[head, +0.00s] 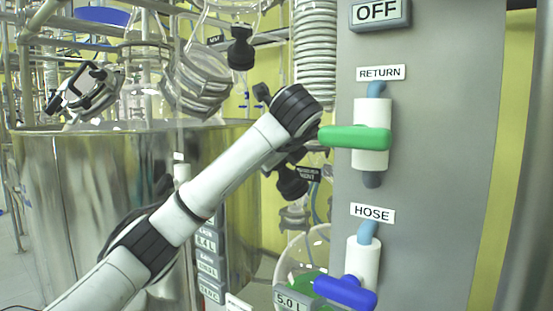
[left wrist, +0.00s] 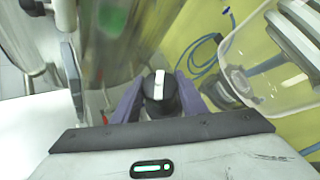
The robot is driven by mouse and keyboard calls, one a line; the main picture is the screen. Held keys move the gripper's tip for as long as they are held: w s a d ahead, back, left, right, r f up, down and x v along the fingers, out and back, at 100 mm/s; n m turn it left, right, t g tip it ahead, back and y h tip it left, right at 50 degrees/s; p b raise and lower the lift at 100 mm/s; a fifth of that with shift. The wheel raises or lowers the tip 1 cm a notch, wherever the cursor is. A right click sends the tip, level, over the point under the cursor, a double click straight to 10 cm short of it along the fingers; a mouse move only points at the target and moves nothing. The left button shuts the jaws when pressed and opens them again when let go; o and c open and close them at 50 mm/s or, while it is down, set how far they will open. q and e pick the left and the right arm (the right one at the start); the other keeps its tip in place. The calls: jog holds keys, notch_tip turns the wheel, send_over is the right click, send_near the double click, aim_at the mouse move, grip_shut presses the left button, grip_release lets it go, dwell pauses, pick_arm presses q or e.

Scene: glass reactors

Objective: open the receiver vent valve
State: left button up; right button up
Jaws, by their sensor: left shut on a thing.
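The receiver vent valve shows in the head view as a black knob (head: 291,182) beside a small black label, below my left wrist. In the left wrist view a round black knob (left wrist: 160,108) with a white stripe on its face sits between the two fingers of my left gripper (left wrist: 158,92). The gripper is shut on the knob, one finger on each side. The stripe runs roughly up and down in that view. In the head view my wrist hides most of the fingers. My right gripper is not in view.
A grey panel (head: 440,150) stands right of my wrist, with a green return handle (head: 355,137) close to it and a blue hose handle (head: 345,292) lower down. A large steel vessel (head: 90,200) stands on the left. Another black knob (head: 240,52) hangs above.

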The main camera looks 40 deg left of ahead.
pick_arm(q)
jog(key=shift+d+f+n+g, duration=0.1)
jog(key=shift+f+n+g, duration=0.05)
jog(key=shift+n+g, duration=0.3)
jog(key=o, duration=1.1)
jog(key=shift+c, duration=0.2)
jog(key=shift+s+d+r, duration=0.2)
jog(key=shift+r, duration=0.2)
jog(key=v, duration=0.9)
jog(key=shift+d, duration=0.2)
jog(key=shift+s, duration=0.15)
